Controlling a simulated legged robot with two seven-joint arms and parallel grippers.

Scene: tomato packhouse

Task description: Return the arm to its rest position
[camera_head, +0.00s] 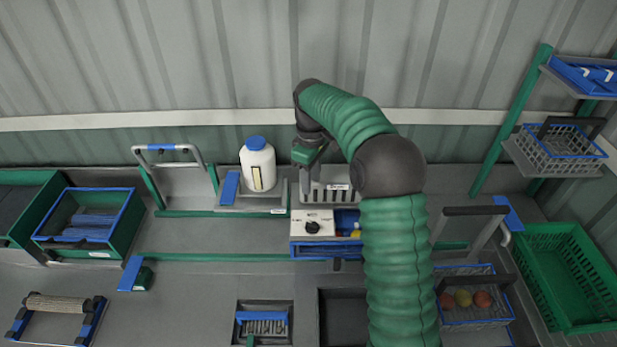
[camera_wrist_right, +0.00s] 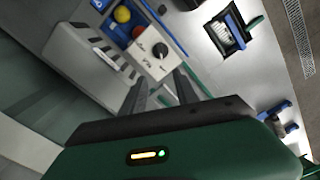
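My right arm (camera_head: 392,245), in a ribbed green sleeve, reaches up through the right middle of the head view and bends to the left at its top. My right gripper (camera_head: 306,187) points down beside a grey slotted rack and above a white box with a black dial (camera_head: 312,224). In the right wrist view its two dark fingers (camera_wrist_right: 160,88) stand apart with nothing between them, so it is open and empty. My left arm and gripper are not in view.
A white bottle with a blue cap (camera_head: 258,167) stands just left of my right gripper. The grey slotted rack (camera_head: 340,194) is close on its right. A wire basket with fruit (camera_head: 475,320) and a green crate (camera_head: 532,277) lie right of the arm.

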